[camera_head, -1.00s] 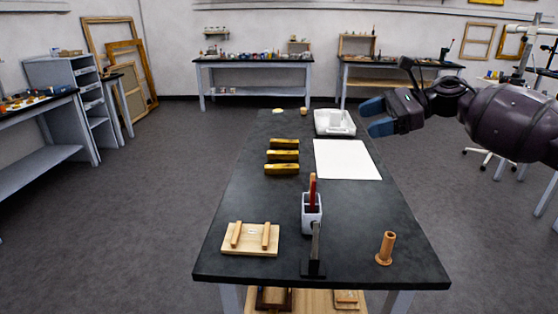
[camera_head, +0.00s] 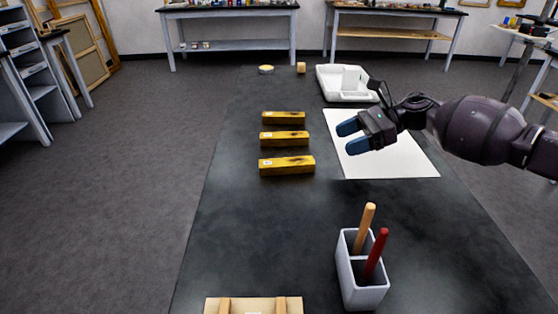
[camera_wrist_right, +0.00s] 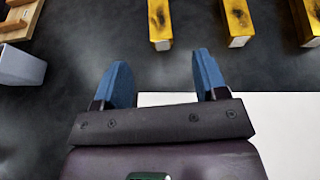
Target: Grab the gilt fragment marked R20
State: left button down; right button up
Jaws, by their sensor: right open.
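Three gilt fragments lie in a row on the dark table: a far one (camera_head: 284,118), a middle one (camera_head: 285,139) and a near one (camera_head: 287,165). Each is a gold bar with dark worn patches and a small white label at its left end; the markings are too small to read, so I cannot tell which is R20. In the right wrist view bars show at the top (camera_wrist_right: 238,20), beyond the fingertips. My right gripper (camera_head: 349,136) is open and empty, above the white sheet, to the right of the bars. My left gripper is not in view.
A white sheet (camera_head: 400,160) lies right of the bars, with a white tray (camera_head: 340,92) behind it. A grey holder (camera_head: 361,285) with two upright handles stands in front. A wooden stand (camera_head: 253,305) is at the near edge. The table left of the holder is clear.

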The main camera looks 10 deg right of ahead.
aim_at(303, 160)
jog(key=shift+w+a+f, duration=0.1)
jog(key=shift+w+f, duration=0.15)
jog(key=shift+f, duration=0.75)
jog(key=shift+w+a+f, duration=0.15)
jog(key=shift+a+f, duration=0.1)
jog(key=x, duration=0.5)
jog(key=shift+a+r, duration=0.1)
jog(key=shift+r, duration=0.1)
jog(key=x, duration=0.4)
jog(key=shift+s+a+r, duration=0.2)
jog(key=shift+s+r, duration=0.05)
jog(key=shift+s, duration=0.15)
jog(key=shift+a+f, duration=0.2)
jog(key=shift+a, duration=0.2)
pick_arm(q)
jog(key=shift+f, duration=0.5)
pick_arm(e)
jog(key=shift+c, duration=0.5)
jog(key=c, duration=0.9)
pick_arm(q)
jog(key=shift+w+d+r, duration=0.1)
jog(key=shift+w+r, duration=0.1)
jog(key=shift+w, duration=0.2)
